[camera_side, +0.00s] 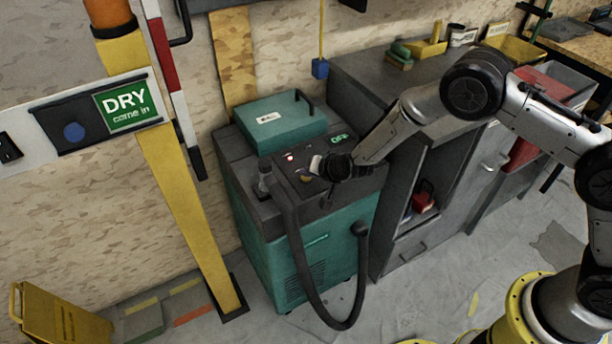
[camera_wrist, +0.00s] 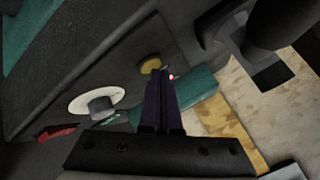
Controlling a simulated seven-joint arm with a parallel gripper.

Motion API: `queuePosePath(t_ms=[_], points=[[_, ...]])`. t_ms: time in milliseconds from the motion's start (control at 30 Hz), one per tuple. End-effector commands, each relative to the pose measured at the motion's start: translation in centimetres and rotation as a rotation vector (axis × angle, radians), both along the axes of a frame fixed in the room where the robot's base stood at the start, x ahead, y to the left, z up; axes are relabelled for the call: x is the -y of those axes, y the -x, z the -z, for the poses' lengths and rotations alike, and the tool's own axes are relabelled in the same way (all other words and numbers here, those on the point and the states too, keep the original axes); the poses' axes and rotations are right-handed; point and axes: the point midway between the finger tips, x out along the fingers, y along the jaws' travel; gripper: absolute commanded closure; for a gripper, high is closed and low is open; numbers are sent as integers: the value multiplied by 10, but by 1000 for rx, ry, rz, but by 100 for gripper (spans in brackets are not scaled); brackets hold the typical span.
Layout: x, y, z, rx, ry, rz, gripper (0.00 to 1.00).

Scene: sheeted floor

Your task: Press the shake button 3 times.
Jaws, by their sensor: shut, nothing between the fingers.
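A teal and dark grey machine (camera_side: 300,255) stands against the wall, with a dark sloped control panel on top. A round yellow button (camera_wrist: 150,65) is on the panel and also shows in the side view (camera_side: 306,179). No label naming a shake button is readable. My gripper (camera_wrist: 157,74) is shut and empty, its fingertips close beside the yellow button in the wrist view. I cannot tell whether they touch it. In the side view my gripper (camera_side: 322,167) is low over the panel and hides part of it.
A white dial with a grey knob (camera_wrist: 97,102), a red switch (camera_wrist: 57,132) and a small red light (camera_wrist: 171,77) are near the button. A green display reading OFF (camera_side: 340,138) is at the panel's back. A black hose (camera_side: 297,255) loops in front. A grey cabinet (camera_side: 440,175) stands right.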

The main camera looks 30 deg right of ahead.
Motion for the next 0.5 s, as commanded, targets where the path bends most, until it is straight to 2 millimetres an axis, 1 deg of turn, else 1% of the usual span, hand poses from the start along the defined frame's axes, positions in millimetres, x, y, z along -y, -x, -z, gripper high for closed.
queuePosePath(t_ms=[167, 500], points=[[0, 1, 0, -3, 1, -1, 100], [0, 1, -15, -1, 0, 0, 100]])
